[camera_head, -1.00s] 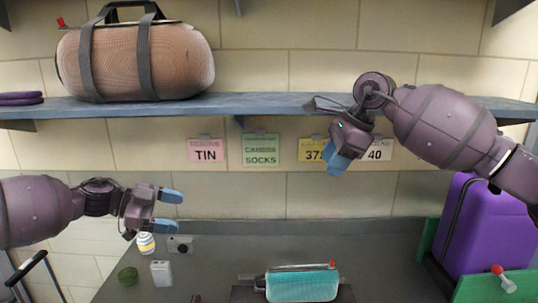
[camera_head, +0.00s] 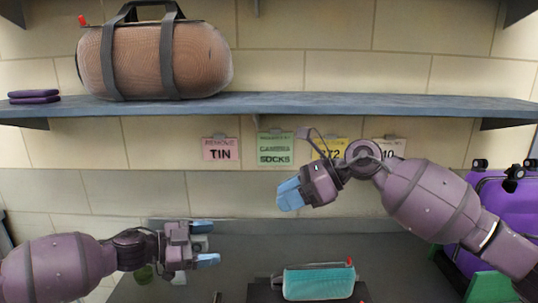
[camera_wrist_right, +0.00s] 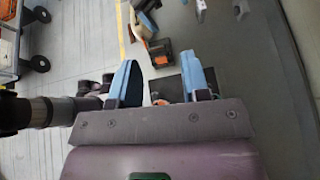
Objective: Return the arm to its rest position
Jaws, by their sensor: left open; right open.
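My right gripper (camera_head: 289,195) hangs in the air below the shelf and in front of the wall cards, with blue fingertips pointing down and left. In the right wrist view its two blue fingers (camera_wrist_right: 163,83) are apart with nothing between them. My left gripper (camera_head: 206,243) is at the lower left, level, with its two blue fingertips spread and empty, above the left part of the counter. Neither gripper touches an object.
A blue-grey shelf (camera_head: 330,105) crosses above, bearing a tan duffel bag (camera_head: 200,60) and purple folded items (camera_head: 34,96). A purple suitcase (camera_head: 492,205) stands at right. A wheeled cart (camera_wrist_right: 8,40) shows in the wrist view.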

